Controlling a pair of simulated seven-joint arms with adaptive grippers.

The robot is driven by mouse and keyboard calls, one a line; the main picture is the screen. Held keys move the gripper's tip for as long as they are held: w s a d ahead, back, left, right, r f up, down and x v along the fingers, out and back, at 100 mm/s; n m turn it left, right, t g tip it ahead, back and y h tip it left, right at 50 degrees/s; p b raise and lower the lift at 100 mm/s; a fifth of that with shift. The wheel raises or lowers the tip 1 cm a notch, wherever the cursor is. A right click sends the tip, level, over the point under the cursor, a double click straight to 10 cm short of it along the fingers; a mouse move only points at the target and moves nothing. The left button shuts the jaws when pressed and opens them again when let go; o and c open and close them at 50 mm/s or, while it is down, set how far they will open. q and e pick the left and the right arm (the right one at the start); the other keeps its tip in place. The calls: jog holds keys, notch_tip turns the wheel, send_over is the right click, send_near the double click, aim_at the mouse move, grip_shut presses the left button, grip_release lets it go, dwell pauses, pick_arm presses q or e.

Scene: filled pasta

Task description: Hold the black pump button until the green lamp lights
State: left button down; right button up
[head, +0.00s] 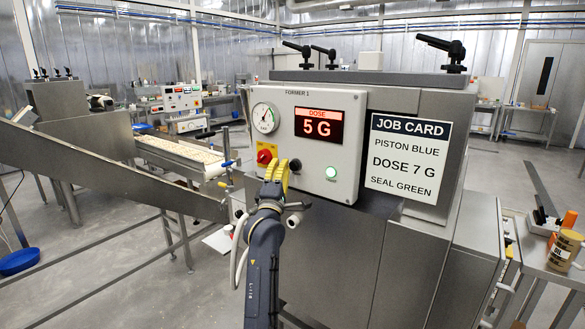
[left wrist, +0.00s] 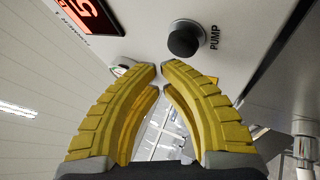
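The black pump button (head: 295,165) is on the front panel of the former, just right of my left gripper (head: 277,168). In the left wrist view the button (left wrist: 184,40), beside the word PUMP, stands out from the panel past the fingertips. My left gripper (left wrist: 161,68) has its yellow fingers brought together at the tips, with nothing seen between them. The tips look apart from the button. My right gripper is not in view.
The panel also carries a round gauge (head: 265,117), a red display (head: 319,126) reading DOSE 5 G and a red knob (head: 264,156) on yellow, close to my gripper. A job card (head: 407,158) reads piston blue, dose 7 G, seal green. A sloping metal chute (head: 110,170) lies left.

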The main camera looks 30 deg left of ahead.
pick_arm(q)
jog(key=shift+s+a, duration=0.25)
jog(key=shift+s, duration=1)
jog(key=shift+s+a, duration=0.2)
jog(key=shift+s, duration=1.05)
